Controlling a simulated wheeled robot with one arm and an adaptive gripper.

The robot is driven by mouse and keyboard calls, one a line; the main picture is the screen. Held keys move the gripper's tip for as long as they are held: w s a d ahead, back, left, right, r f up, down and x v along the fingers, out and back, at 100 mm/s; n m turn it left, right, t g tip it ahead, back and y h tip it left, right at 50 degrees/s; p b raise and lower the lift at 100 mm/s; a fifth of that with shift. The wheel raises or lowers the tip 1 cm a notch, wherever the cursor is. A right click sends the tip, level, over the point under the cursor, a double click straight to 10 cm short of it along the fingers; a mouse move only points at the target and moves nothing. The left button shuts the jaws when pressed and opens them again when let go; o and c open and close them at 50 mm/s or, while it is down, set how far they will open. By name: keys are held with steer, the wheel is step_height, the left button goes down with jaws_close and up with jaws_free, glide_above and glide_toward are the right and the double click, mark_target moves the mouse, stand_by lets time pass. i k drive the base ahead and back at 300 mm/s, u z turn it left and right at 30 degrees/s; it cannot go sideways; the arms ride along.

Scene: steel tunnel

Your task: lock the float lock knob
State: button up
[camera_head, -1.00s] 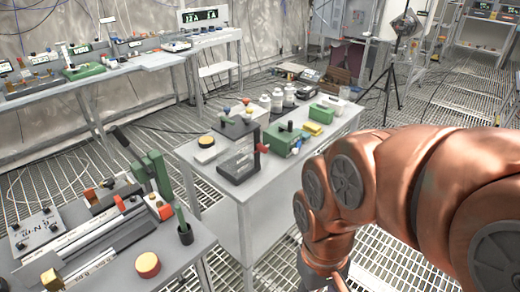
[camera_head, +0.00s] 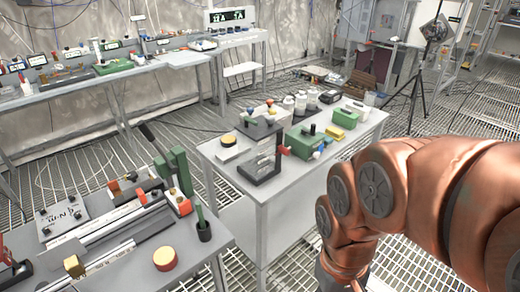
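I cannot tell which fitting is the float lock knob. A dark box-shaped device with a clear front (camera_head: 262,160) stands at the near end of the middle grey table, with a red knob (camera_head: 284,150) on its right side. On the near-left bench is a long rail fixture (camera_head: 125,222) with a green upright part (camera_head: 181,170) and an orange-red block (camera_head: 184,205) at its far end. My copper-coloured arm comes in from the right and bends down in front of the middle table. My gripper is below the picture's bottom edge, so its fingers are hidden.
A black tripod (camera_head: 412,100) stands behind. Grating floor shows between the tables.

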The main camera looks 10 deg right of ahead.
mark_target(270, 119)
steer(key=u, duration=2.65)
steer(key=k, duration=1.1)
steer(key=z, duration=1.5)
steer(key=i, duration=1)
